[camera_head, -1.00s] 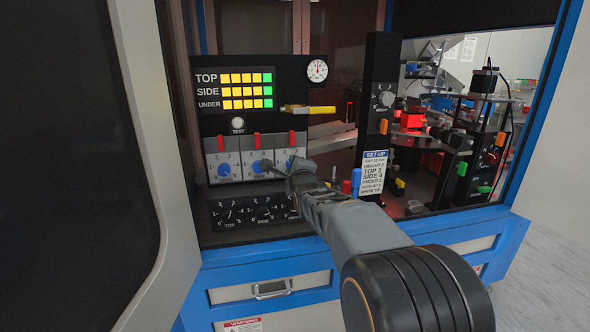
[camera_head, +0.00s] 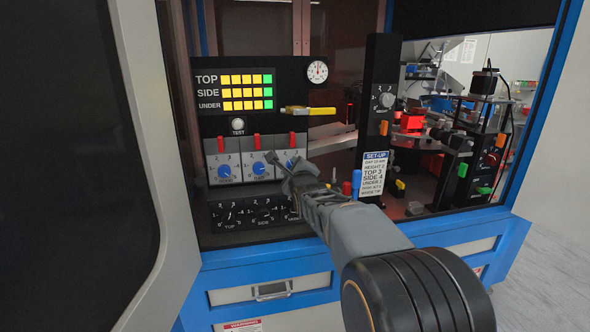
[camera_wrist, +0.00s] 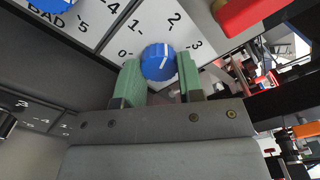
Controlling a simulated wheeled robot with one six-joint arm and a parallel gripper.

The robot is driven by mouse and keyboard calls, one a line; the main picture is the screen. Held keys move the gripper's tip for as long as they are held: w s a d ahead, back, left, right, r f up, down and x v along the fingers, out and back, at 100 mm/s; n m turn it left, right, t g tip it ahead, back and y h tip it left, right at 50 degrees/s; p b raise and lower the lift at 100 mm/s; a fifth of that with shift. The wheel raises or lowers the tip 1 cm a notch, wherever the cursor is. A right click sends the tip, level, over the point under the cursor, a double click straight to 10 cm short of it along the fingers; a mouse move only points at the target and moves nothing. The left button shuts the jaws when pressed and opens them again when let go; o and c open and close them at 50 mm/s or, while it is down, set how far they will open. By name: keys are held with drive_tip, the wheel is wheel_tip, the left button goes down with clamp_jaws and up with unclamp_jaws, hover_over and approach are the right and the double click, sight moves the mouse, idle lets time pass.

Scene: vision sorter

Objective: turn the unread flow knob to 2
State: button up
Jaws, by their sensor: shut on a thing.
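The flow knob (camera_wrist: 158,62) is blue with a white pointer line, on a white plate marked 0 to 3 in the wrist view. Its line points up and slightly right, roughly toward the 2. My gripper (camera_wrist: 160,80) has its green fingers shut on the knob, one on each side. This plate's name is hidden by the gripper; the plate to its left reads BAD. In the head view the knob (camera_head: 291,162) is the rightmost of three blue knobs, partly covered by my gripper (camera_head: 284,167).
The other blue knobs (camera_head: 225,171) are to the left, with red tabs (camera_head: 257,141) above the plates. A row of black dials (camera_head: 265,212) lies below. A black post with a set-up card (camera_head: 375,172) stands to the right. A yellow-handled part (camera_head: 295,111) juts out above.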

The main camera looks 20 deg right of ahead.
drive_tip(key=o, duration=0.9)
drive_tip(key=b+v, duration=0.1)
drive_tip(key=v, duration=1.2)
drive_tip(key=shift+s, duration=0.4)
